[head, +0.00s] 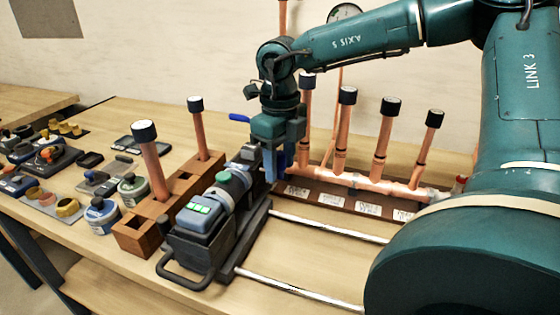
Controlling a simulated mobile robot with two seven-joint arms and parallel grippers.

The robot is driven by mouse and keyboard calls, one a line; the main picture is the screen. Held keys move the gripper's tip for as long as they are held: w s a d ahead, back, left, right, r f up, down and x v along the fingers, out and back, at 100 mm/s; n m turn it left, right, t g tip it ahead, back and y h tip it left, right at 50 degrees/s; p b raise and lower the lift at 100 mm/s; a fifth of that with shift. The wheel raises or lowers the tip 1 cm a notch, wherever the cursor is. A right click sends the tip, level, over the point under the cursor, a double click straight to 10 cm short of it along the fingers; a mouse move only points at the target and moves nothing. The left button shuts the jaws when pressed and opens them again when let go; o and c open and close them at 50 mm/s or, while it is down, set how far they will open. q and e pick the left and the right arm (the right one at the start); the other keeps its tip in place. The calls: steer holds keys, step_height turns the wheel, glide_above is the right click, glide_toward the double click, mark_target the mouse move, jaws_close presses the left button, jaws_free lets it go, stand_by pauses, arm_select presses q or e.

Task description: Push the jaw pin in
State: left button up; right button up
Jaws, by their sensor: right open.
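A press tool (228,187) with a dark body, a grey-blue battery with green lights and a green ring lies in a black cradle. Its jaw end points away toward the back and is partly hidden behind my right gripper. I cannot make out the jaw pin at this size. My right gripper (277,170) points down with its blue fingers open, right beside the tool's jaw end. I cannot tell whether the fingers touch the tool. A blue lever (239,117) sticks out to the left near the gripper. My left gripper is not in view.
A copper manifold (390,186) with several black-capped upright pipes stands behind on a labelled wooden base. A wooden block (135,235) holds two capped pipes to the left. Two steel rails (300,291) run right from the cradle. Small tins and tools crowd the left.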

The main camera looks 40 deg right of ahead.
step_height(320, 180, up, 13)
stand_by(0.3)
steer(key=shift+c, duration=0.3)
